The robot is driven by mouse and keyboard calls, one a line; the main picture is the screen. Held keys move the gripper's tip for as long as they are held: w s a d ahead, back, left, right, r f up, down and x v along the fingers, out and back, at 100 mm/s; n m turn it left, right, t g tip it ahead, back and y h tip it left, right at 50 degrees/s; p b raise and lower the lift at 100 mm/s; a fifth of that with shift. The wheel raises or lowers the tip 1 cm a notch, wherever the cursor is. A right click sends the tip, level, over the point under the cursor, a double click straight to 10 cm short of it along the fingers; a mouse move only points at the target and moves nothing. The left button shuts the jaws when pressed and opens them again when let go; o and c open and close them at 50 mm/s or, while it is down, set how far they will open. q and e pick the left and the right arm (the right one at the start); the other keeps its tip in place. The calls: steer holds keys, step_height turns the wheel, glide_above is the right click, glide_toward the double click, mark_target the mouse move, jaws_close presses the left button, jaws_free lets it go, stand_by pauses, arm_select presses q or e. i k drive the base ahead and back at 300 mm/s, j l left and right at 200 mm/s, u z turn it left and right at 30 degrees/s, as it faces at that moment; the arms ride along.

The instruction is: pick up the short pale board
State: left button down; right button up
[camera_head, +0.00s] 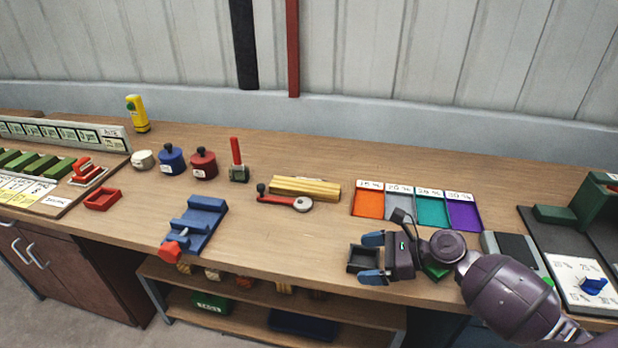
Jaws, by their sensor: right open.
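Yellowish pale wooden boards (305,188) lie together near the middle of the bench, behind a red-handled tool. I cannot tell their separate lengths well, so I cannot single out the short one; a paler edge shows along their back. My right gripper (370,258) is at the bench's front edge, to the right of and nearer than the boards. Its two blue-tipped fingers are apart, facing left, beside a small dark open box (357,261). No board shows between the fingers. My left gripper is not in view.
A red-handled tool (285,201) lies just in front of the boards. A blue vise-like fixture (203,222) stands front left. Coloured trays (432,208) stand to the right of the boards. A red upright handle (236,155) stands to their left. Bench between boards and front edge is mostly clear.

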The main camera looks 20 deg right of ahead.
mark_target(295, 187)
steer(key=i+l, duration=0.75)
